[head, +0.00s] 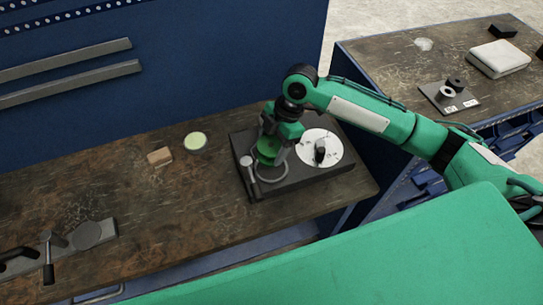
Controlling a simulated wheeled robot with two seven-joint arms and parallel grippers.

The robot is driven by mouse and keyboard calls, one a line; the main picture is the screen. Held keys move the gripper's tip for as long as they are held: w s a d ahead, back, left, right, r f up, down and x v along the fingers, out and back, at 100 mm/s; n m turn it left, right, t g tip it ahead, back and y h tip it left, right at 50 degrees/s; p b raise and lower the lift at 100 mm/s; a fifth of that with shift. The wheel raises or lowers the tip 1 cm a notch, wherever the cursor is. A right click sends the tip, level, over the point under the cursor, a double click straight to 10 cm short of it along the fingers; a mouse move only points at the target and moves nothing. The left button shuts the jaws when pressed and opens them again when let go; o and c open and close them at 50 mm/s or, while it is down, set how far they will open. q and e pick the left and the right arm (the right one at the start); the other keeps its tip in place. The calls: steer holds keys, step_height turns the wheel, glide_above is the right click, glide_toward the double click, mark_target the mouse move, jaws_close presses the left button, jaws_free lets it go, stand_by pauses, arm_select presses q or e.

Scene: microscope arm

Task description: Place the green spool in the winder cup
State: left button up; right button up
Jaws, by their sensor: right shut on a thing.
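The green spool (267,152) is between the fingers of my right gripper (272,158), which is shut on it. The gripper points down over the left part of a dark winder box (300,182) on the wooden bench. A round grey cup (271,175) shows just below the spool, partly hidden by the fingers. I cannot tell whether the spool touches the cup or hangs above it. My left gripper is not in view.
The box carries a white dial (327,139) with a black knob and a grey lever (248,173). A pale green disc (196,141) and a brown block (160,156) lie left of it. A grey fixture (91,235) stands at lower left. The bench between is clear.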

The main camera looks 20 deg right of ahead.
step_height(320, 180, down, 3)
steer(key=shift+r, duration=0.1)
step_height(320, 180, down, 4)
steer(key=shift+p, duration=0.7)
steer(key=shift+f, duration=0.25)
steer(key=o, duration=1)
steer(key=shift+r, duration=0.15)
steer(key=b+v, duration=0.2)
steer(key=v, duration=1)
steer(key=shift+b, duration=0.4)
